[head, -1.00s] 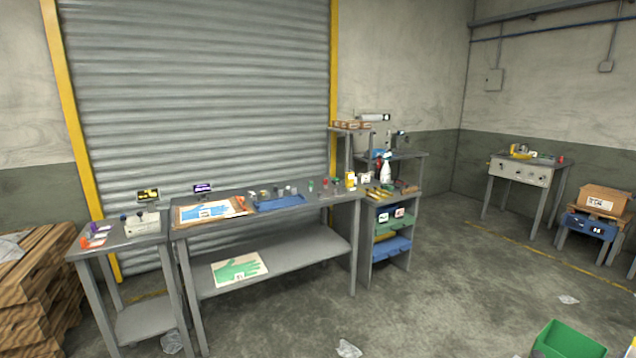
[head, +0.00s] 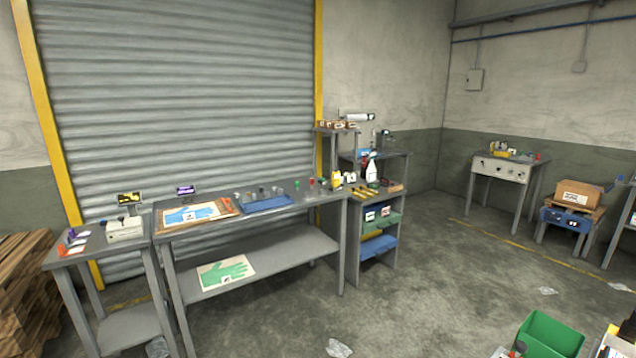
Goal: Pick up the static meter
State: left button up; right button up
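I cannot tell for sure which thing is the static meter; everything is small at this distance. A small white box-shaped device (head: 124,230) sits on the small grey side table at the left. A dark display with yellow marks (head: 130,198) stands behind it. Several small items stand along the bench's right half, too small to name. Neither of my grippers is in view.
A blue tray (head: 267,204) and a board with a blue glove shape (head: 192,214) lie on the bench. A shelf unit (head: 352,240) adjoins its right end. A green bin (head: 548,335) is at the bottom right. Crumpled clear scraps (head: 338,348) lie on the otherwise open floor.

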aim_at(335, 175)
jog(key=i+j, duration=0.25)
jog(key=j, duration=0.15)
jog(key=i+j, duration=0.3)
jog(key=i+j+u, duration=0.15)
jog(key=i+j, duration=0.15)
jog(key=i+j+u, duration=0.15)
jog(key=i, duration=0.25)
jog(key=i+l+u, duration=0.15)
jog(key=i, duration=0.3)
jog(key=i+l+u, duration=0.15)
jog(key=i, duration=0.3)
jog(key=i+l+u, duration=0.1)
jog(key=l, duration=0.3)
jog(key=i+l, duration=0.2)
jog(key=l, duration=0.15)
jog(key=i+l+u, duration=0.15)
jog(key=l, duration=0.25)
jog(key=l+u, duration=0.35)
jog(key=l, duration=2)
jog(key=i, duration=0.1)
